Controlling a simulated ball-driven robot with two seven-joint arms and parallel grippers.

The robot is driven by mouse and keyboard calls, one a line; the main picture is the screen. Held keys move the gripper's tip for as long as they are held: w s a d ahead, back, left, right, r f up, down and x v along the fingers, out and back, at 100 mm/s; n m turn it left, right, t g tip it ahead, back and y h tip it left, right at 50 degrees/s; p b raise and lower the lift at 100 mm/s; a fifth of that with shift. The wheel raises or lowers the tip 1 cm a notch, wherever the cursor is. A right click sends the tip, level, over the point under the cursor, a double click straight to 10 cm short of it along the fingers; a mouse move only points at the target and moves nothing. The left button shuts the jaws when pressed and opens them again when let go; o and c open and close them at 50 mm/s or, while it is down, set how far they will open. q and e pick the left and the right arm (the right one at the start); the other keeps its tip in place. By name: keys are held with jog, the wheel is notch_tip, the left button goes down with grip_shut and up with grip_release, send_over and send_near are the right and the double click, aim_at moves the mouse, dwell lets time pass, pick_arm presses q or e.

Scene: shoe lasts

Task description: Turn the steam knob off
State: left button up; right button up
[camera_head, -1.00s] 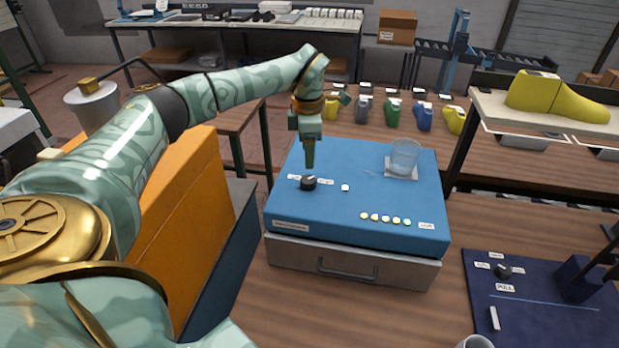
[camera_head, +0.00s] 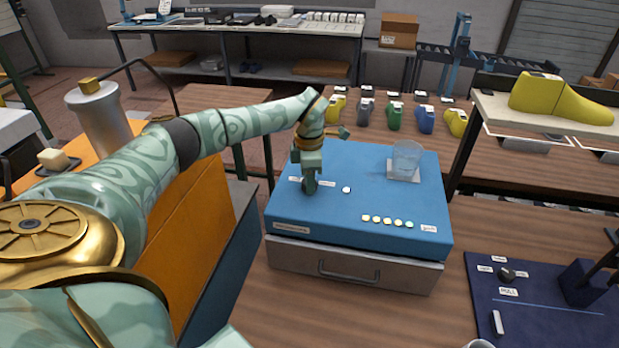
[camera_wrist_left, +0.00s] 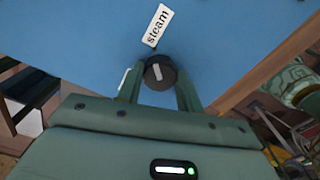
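The steam knob (camera_wrist_left: 160,72) is a round black dial with a pale pointer bar, on the blue top of a box (camera_head: 380,210). A white label reading "steam" (camera_wrist_left: 157,26) lies beside it in the left wrist view. My left gripper (camera_head: 309,190) points down over the knob and mostly hides it in the head view. In the left wrist view the two green fingers (camera_wrist_left: 160,80) are apart, one on each side of the knob. Whether they touch it I cannot tell. My right gripper is not in view.
A clear glass (camera_head: 406,158) stands on a pale pad at the box's back right. A row of small lit buttons (camera_head: 387,221) is near its front. A dark blue mat (camera_head: 530,325) with another black knob (camera_head: 507,274) lies at right. Coloured shoe lasts (camera_head: 394,115) stand behind.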

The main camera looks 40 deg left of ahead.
pick_arm(q)
jog(key=n+p, duration=0.3)
jog(key=shift+r, duration=0.25)
jog(key=n+p, duration=0.3)
jog(key=n, duration=0.1)
jog(key=shift+n, duration=0.3)
jog(key=n+p, duration=0.3)
jog(key=n, duration=0.2)
jog(key=n+p, duration=0.2)
jog(key=n, duration=0.3)
jog(key=shift+w+f, duration=0.1)
jog(key=shift+a+n, duration=0.1)
jog(key=shift+n, duration=0.2)
jog(key=o, duration=1)
jog(key=shift+f, duration=0.1)
notch_tip(320, 180, up, 16)
jog(key=shift+r, duration=0.2)
